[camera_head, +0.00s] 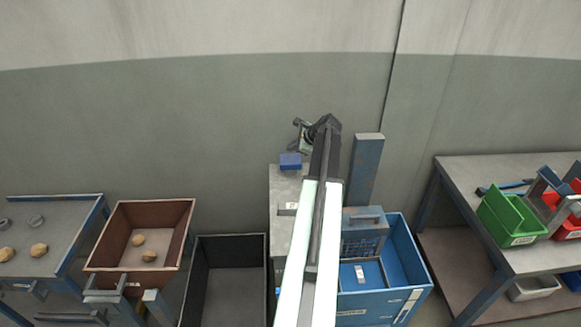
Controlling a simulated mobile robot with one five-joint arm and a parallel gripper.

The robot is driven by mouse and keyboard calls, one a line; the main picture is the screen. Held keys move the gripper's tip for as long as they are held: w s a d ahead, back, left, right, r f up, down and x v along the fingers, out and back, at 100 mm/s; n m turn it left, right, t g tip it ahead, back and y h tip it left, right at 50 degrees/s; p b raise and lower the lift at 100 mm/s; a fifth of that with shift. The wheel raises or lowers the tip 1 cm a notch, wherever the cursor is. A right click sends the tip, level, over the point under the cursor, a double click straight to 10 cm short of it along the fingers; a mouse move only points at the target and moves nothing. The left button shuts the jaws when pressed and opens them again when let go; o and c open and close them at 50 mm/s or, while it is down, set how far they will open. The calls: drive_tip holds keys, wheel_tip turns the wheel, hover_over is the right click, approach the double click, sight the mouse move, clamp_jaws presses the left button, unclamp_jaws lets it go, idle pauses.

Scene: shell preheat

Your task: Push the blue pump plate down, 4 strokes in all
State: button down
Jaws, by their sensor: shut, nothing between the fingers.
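The blue pump plate (290,161) is a small blue block at the top back of a grey cabinet (284,192), near the wall. My arm reaches up the middle of the view and hides part of the cabinet. My gripper (299,128) is shut and empty at the arm's far end. In the picture it shows just above and to the right of the plate. A gap seems to lie between them, but its height is hard to tell.
A blue post (366,165) stands right of my arm, behind a blue crate (408,265) with a basket (362,240). A dark open bin (228,240) and a brown box (120,215) stand left. A workbench (465,170) with green and red bins is at right.

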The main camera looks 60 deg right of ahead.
sight(292, 160)
drive_tip(key=shift+f+b, duration=0.55)
drive_tip(key=shift+f, duration=0.55)
idle(1.1)
drive_tip(key=shift+f+b, duration=0.45)
drive_tip(key=shift+s+f+b, duration=0.1)
drive_tip(key=shift+f+b, duration=1.55)
idle(1.2)
drive_tip(key=shift+r, duration=0.1)
drive_tip(key=shift+r+p, duration=2)
drive_tip(key=shift+p, duration=0.1)
drive_tip(key=shift+r, duration=0.1)
wheel_tip(292, 160, up, 5)
drive_tip(key=p, duration=0.5)
